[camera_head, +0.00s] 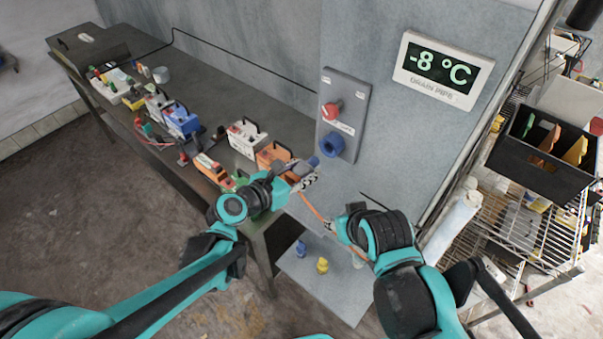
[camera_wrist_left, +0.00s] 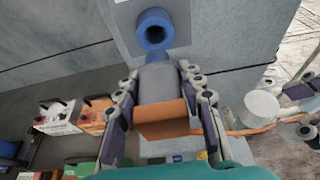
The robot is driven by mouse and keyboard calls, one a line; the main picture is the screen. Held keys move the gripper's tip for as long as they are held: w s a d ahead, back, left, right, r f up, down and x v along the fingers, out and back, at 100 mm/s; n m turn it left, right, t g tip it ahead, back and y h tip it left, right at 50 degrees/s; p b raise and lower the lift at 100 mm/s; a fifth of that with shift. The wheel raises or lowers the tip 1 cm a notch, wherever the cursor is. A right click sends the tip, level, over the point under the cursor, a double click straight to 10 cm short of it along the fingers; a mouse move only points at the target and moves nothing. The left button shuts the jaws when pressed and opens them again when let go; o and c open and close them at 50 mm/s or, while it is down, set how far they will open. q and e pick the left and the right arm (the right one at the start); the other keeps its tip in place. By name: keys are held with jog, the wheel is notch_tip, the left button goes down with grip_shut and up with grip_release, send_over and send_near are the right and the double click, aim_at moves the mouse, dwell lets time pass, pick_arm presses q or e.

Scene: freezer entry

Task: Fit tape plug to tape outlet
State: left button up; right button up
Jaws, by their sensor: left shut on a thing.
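The tape outlet, a blue ring socket (camera_head: 333,145), is on the grey wall panel below a red knob, and it shows at the top of the left wrist view (camera_wrist_left: 155,30). My left gripper (camera_head: 304,180) is shut on the tape plug (camera_wrist_left: 158,82), a grey cylinder with an orange block and a blue front end. The plug's front end is just below the outlet; I cannot tell whether they touch. An orange cable (camera_head: 312,208) trails from the plug towards my right gripper (camera_head: 335,228). Its fingers are small and partly hidden, so their grip is unclear.
A dark bench (camera_head: 215,95) with several battery-like boxes and tools runs along the wall to the left. A display (camera_head: 443,69) reading -8 °C hangs right of the panel. A wire rack with a black bin (camera_head: 540,150) stands at right. Small blue and yellow pieces (camera_head: 322,265) sit on a low grey surface.

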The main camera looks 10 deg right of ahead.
aim_at(307, 165)
pick_arm(q)
jog(key=shift+d, duration=0.1)
dwell(0.4)
jog(key=shift+w+d+b, duration=0.55)
jog(key=shift+w+d, duration=0.7)
jog(key=shift+d, duration=0.3)
dwell(0.6)
jog(key=shift+w+d+b, duration=0.5)
jog(key=shift+w+d, duration=0.4)
jog(key=shift+d, duration=0.25)
dwell(0.5)
jog(key=shift+a, duration=0.1)
